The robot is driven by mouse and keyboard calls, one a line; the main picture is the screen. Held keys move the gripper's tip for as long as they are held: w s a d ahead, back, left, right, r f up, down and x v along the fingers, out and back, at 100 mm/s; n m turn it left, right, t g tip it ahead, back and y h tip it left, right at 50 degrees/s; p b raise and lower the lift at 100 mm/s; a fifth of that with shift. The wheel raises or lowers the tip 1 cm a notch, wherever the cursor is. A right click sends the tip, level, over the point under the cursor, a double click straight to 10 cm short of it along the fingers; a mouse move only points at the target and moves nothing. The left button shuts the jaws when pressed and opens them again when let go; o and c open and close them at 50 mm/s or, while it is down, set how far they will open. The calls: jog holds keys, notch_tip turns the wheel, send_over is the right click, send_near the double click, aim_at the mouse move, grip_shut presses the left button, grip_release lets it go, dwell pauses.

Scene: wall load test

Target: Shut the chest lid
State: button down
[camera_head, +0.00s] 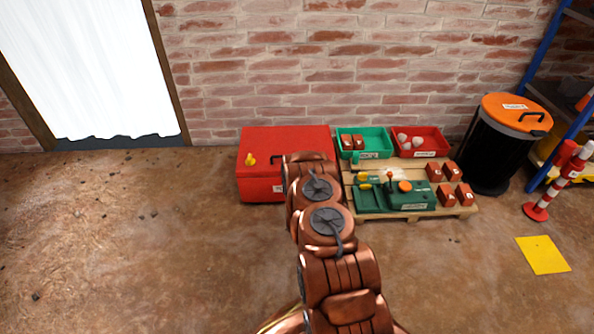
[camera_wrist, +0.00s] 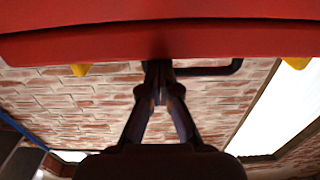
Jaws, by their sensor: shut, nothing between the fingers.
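The red chest (camera_head: 262,181) stands against the brick wall in the head view. Its lid (camera_head: 285,138) looks down or nearly down; I cannot tell whether a gap is left. A yellow latch (camera_head: 250,159) shows at its left front, and my arm hides the right part. In the wrist view the red chest (camera_wrist: 80,42) fills the top, with a dark handle (camera_wrist: 215,71) and yellow latches (camera_wrist: 80,69) at its edge. My gripper (camera_wrist: 158,72) is shut and empty, its tips at the chest's edge beside the handle; contact is unclear. The arm hides it in the head view.
Right of the chest, a pallet (camera_head: 440,211) bears a green toolbox (camera_head: 408,198) and red-brown blocks. Green (camera_head: 375,153) and red (camera_head: 425,150) bins stand behind. A black bin (camera_head: 490,155), striped post (camera_head: 560,180) and blue shelf stand farther right. The floor at left is clear.

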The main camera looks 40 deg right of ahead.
jog(key=p+v, duration=0.5)
jog(key=v, duration=0.4)
jog(key=shift+s+a+r, duration=0.15)
jog(key=shift+s+r, duration=0.05)
jog(key=shift+r, duration=0.1)
